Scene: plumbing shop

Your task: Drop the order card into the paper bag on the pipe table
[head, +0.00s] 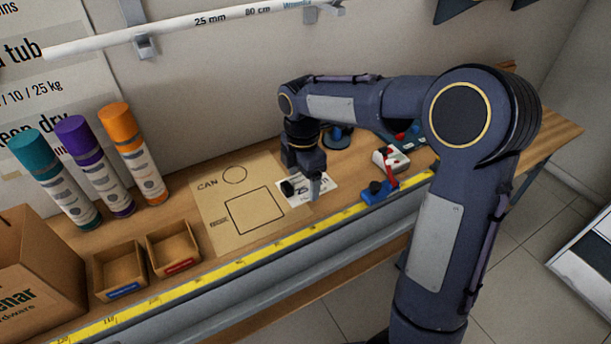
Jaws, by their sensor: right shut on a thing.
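The order card (296,199) is a white card with dark print, a "25" readable, at the right edge of a brown marked sheet. My right gripper (303,188) points down over it and is shut on it, and covers part of its print. Whether the card is clear of the table top is hard to tell. A brown paper bag or box with dark lettering (32,268) stands at the left end of the wooden table (190,212), cut off by the picture edge. My left gripper is not in view.
Two small open trays (118,272) and (173,249) stand beside the bag. Teal, purple and orange-capped tubes (133,153) stand behind. The sheet (213,207) has a square and circle. A yellow ruler (265,243) runs along the front edge. Red and blue tools (381,190) lie right.

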